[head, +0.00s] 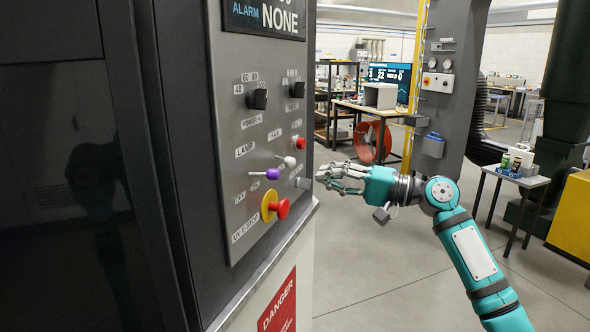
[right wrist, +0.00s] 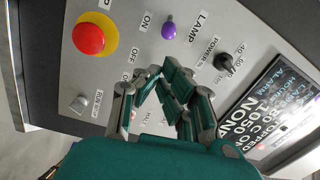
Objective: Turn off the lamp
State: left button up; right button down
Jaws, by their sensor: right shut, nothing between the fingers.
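The lamp switch (head: 271,174) is a small lever with a purple ball tip on the grey control panel, below the LAMP label (head: 244,150). In the right wrist view the purple tip (right wrist: 169,31) shows between the words ON and LAMP. Which way the lever is tilted is hard to tell. My right gripper (head: 325,179) is shut and empty, right of the panel's switches and apart from the purple tip in the head view. In the right wrist view its fingers (right wrist: 155,73) come together below the purple tip and cover part of the panel. My left gripper is not in view.
A white-tipped lever (head: 289,161), a red button (head: 299,143) and a red stop button on a yellow base (head: 282,208) sit close around the lamp switch. Black knobs (head: 257,99) are above. The floor right of the machine is clear up to a small table (head: 512,178).

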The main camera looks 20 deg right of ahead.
jog(key=p, duration=0.4)
send_near(261, 164)
jog(key=x, duration=0.3)
jog(key=shift+w+a, duration=0.35)
jog(key=shift+w, duration=0.05)
